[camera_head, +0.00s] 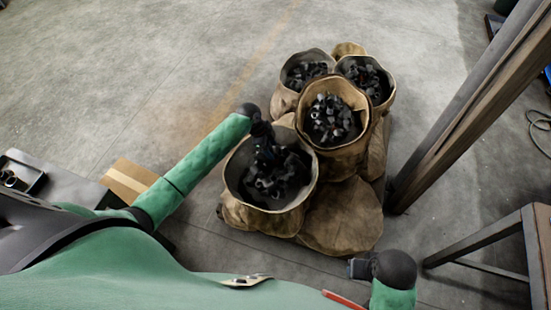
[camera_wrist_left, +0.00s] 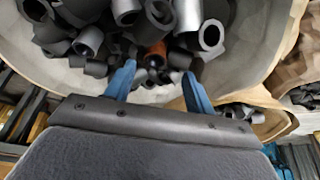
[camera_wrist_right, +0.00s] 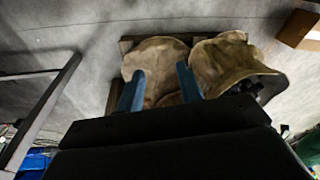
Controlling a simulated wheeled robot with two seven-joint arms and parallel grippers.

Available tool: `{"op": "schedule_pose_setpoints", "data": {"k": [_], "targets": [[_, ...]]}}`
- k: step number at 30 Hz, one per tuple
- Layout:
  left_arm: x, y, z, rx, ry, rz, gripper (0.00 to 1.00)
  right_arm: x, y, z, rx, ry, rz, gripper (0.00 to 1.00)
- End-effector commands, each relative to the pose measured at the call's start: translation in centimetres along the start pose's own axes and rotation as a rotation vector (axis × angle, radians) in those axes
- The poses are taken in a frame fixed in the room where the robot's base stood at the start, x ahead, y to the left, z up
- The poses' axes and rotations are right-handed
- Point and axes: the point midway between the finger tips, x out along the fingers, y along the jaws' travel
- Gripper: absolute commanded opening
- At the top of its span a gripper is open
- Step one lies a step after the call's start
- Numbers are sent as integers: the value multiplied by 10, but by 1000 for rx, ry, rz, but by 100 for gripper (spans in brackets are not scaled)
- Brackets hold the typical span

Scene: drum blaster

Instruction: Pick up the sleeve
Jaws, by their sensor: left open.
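Several dark grey and black sleeves (camera_head: 268,185) lie heaped in the open front-left sack (camera_head: 240,205). My left gripper (camera_head: 262,145) reaches down into this sack from above. In the left wrist view its two blue fingers (camera_wrist_left: 157,72) are apart, pointing at the heap. A silvery sleeve (camera_wrist_left: 88,42), a black one (camera_wrist_left: 211,35) and an orange-brown piece (camera_wrist_left: 156,52) show near the fingertips; I cannot tell whether any touches them.
Three more open sacks of dark parts stand behind, including a tall one (camera_head: 336,145). A folded-down sack (camera_head: 342,220) lies at front right. A brown post (camera_head: 465,100) and a metal table frame (camera_head: 500,240) stand right. Open floor (camera_head: 130,70) lies left.

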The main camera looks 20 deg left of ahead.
Motion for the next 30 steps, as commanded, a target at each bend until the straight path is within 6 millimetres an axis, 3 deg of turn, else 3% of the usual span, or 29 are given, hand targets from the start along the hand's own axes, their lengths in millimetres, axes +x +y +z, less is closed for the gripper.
{"op": "schedule_pose_setpoints", "data": {"k": [4, 6, 15, 26, 30], "targets": [[7, 2, 0, -1, 0, -1, 54, 5, 1, -1, 2, -2, 2, 36], [14, 4, 0, -3, 0, 0, 54, 27, 5, -3, -1, -13, 9, 36], [45, 8, 2, -2, 0, 0, 54, 69, 7, -5, -1, -16, 12, 36], [53, 8, 2, -1, -1, -2, 54, 76, 7, -5, -1, -13, 11, 36], [53, 8, 2, -1, -1, -1, 26, 76, 7, -5, -1, -13, 11, 36]]}}
